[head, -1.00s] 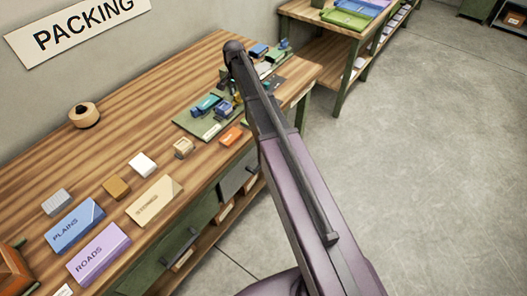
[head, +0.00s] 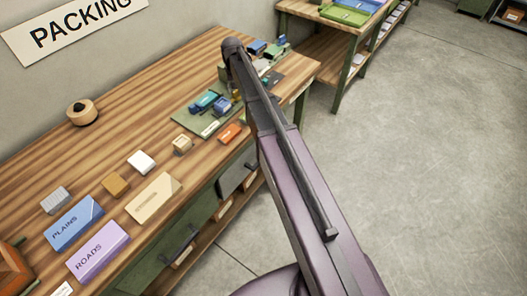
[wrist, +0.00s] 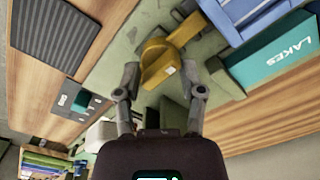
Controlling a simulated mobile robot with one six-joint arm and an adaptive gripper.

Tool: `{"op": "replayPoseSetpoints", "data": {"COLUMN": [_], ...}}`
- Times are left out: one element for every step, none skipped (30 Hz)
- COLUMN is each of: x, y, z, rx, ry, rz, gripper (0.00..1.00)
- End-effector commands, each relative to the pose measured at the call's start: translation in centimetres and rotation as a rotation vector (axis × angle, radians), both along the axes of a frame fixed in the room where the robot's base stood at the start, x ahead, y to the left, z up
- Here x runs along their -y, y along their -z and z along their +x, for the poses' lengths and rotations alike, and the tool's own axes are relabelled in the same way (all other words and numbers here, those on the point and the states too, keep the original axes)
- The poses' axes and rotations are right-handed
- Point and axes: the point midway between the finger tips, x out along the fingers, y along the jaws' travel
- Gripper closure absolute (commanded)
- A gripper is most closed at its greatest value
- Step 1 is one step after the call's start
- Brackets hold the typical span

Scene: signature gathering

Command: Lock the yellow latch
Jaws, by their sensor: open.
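The yellow latch (wrist: 158,62) shows in the wrist view as a rounded yellow piece with an arm running up and to the right over a green board (wrist: 110,40). My gripper (wrist: 166,88) is open, with one finger on each side of the latch's near end. I cannot tell whether either finger touches it. In the head view my arm covers the gripper and most of the latch area at the far end of the bench.
A teal box marked LAKES (wrist: 275,58) and a blue block (wrist: 235,15) lie close on the right in the wrist view. A wooden bench (head: 115,130) carries a PLAINS box (head: 75,222), a ROADS box (head: 98,250) and a tape roll (head: 82,112). Open floor (head: 420,170) lies to the right.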

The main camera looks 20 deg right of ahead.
Motion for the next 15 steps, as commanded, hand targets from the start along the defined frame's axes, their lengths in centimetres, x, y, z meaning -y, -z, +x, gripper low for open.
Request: {"op": "replayPoseSetpoints", "data": {"x": [0.01,0.01,0.01,0.01,0.01,0.01,0.02,0.02,0.02,0.02,0.02,0.03,0.02,0.03,0.03], "y": [0.0,0.0,0.0,0.0,0.0,0.0,0.0,0.0,0.0,0.0,0.0,0.0,0.0,0.0,0.0], "z": [0.0,0.0,0.0,0.0,-0.01,-0.01,-0.01,-0.02,-0.02,-0.02,-0.02,-0.03,-0.04,-0.03,-0.05], "rx": [0.0,0.0,0.0,0.0,0.0,0.0,0.0,0.0,-0.001,-0.001,-0.001,-0.001,-0.001,-0.001,-0.001], "ry": [-0.031,-0.051,-0.078,-0.097,-0.117,-0.144,-0.163,-0.183,-0.209,-0.23,-0.248,-0.275,-0.295,-0.315,-0.341], "rz": [0.0,0.0,0.0,0.0,0.0,0.0,0.0,0.0,0.0,0.0,0.0,0.0,0.0,0.0,0.0], "gripper": [0.49,0.49,0.49,0.49,0.49,0.49,0.49,0.49,0.49,0.49,0.49,0.49,0.49,0.49,0.49]}}
